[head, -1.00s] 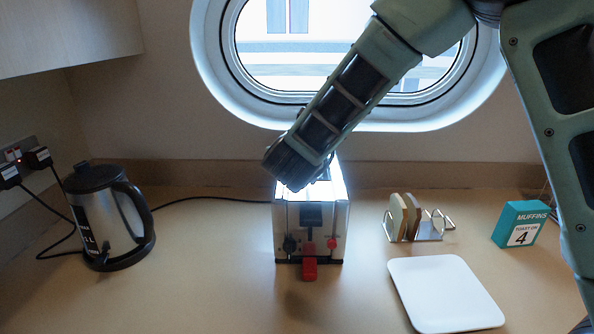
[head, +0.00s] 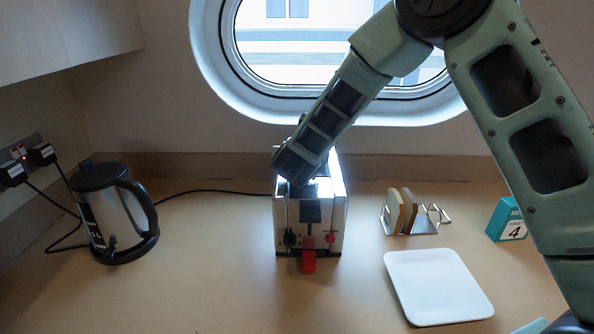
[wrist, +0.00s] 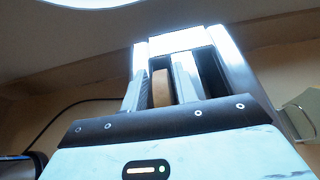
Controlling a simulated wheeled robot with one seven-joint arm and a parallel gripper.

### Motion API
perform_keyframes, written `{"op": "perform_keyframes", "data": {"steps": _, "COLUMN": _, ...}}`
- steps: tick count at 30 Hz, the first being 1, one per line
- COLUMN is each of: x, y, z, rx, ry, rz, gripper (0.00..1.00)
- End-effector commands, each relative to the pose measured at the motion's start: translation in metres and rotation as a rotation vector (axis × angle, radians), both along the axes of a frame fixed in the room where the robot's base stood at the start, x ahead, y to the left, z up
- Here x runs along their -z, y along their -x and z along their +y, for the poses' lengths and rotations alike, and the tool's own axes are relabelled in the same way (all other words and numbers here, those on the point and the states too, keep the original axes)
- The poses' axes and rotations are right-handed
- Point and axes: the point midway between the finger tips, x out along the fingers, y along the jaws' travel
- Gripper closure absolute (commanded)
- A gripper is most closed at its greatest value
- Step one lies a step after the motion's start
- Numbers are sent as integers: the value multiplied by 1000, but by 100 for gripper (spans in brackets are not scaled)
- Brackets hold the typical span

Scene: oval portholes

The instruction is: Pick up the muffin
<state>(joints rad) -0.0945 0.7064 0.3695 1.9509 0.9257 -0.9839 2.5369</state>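A toaster (head: 328,215) stands at the middle of the counter, with a red lever (head: 308,262) low on its front. Its slots show from above in the wrist view (wrist: 190,75). A brown, rounded piece, seemingly the muffin (wrist: 161,88), sits upright in the left slot; the other slot looks dark. In the head view the muffin cannot be made out. The dark end of my arm with my gripper (head: 291,167) is over the toaster's top.
A white plate (head: 438,287) lies at front right. Behind it stands a toast rack (head: 412,225) with slices. A teal box (head: 505,222) is partly hidden by my arm. A kettle (head: 112,222) stands left. A porthole (head: 215,60) is behind. The counter's front left is clear.

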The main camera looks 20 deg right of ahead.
Motion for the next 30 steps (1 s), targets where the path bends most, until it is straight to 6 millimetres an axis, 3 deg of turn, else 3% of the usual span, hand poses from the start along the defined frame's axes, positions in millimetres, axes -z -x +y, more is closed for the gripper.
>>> {"op": "perform_keyframes", "data": {"steps": 1, "x": 0, "y": 0, "z": 0, "rx": 0, "ry": 0, "rz": 0, "gripper": 86}}
{"op": "perform_keyframes", "data": {"steps": 3, "x": 0, "y": 0, "z": 0, "rx": 0, "ry": 0, "rz": 0, "gripper": 100}}
{"op": "perform_keyframes", "data": {"steps": 14, "x": -5, "y": 0, "z": 0, "rx": 0, "ry": 0, "rz": -2, "gripper": 100}}
{"op": "perform_keyframes", "data": {"steps": 30, "x": -93, "y": 0, "z": 0, "rx": 0, "ry": 0, "rz": -2, "gripper": 100}}
